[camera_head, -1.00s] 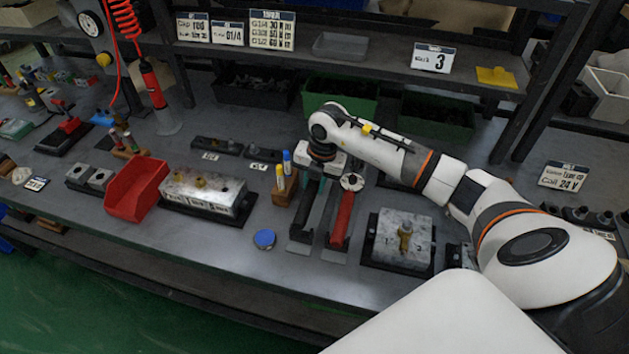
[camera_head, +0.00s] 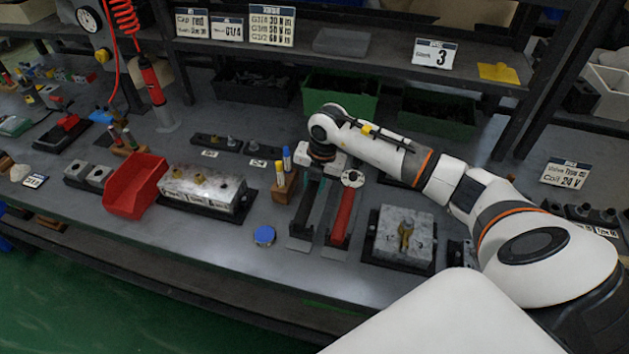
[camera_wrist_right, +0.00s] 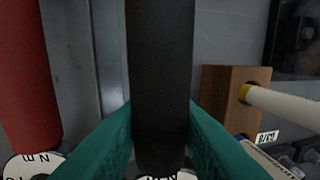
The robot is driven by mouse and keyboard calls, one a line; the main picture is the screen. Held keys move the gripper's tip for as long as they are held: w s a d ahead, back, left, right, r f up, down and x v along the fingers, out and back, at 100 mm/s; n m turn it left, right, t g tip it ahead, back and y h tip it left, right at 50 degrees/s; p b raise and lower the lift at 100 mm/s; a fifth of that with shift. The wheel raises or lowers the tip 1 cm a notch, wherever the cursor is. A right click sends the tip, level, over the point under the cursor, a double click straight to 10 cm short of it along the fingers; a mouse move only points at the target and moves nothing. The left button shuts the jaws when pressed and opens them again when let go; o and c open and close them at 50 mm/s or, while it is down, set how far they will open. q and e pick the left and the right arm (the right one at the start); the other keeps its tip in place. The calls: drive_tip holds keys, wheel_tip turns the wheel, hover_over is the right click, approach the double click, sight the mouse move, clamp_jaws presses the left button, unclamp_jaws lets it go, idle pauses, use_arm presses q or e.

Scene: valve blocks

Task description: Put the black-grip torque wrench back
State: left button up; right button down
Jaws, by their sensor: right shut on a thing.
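The black-grip torque wrench (camera_wrist_right: 160,80) stands out as a dark bar in the right wrist view, between the two teal fingers of my right gripper (camera_wrist_right: 160,145), which is shut on its grip. In the head view the black grip (camera_head: 318,212) is in the left of two side-by-side rests, below my right gripper (camera_head: 321,172). I cannot tell whether it touches the rest. The red-grip wrench (camera_head: 344,213) lies to its right, with a round white dial at its far end; its red grip also shows in the right wrist view (camera_wrist_right: 27,75). My left gripper is out of view.
A wooden pen block (camera_head: 285,187) with markers stands close left of the wrenches. A metal valve block (camera_head: 403,236) sits to the right, another block (camera_head: 203,190) and a red bin (camera_head: 136,186) to the left. A blue cap (camera_head: 264,236) lies in front. Green bins stand behind.

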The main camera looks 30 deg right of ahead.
drive_tip(key=shift+f, duration=0.25)
drive_tip(key=shift+f+b, duration=0.8)
drive_tip(key=shift+f, duration=0.15)
drive_tip(key=c, duration=1.1)
unclamp_jaws()
drive_tip(key=shift+o, duration=0.2)
drive_tip(key=shift+s, duration=0.1)
wheel_tip(320, 180, up, 12)
drive_tip(key=s+d+b, duration=0.1)
drive_tip(key=shift+s+b, duration=0.15)
drive_tip(key=shift+b, duration=0.2)
drive_tip(key=shift+d, duration=0.1)
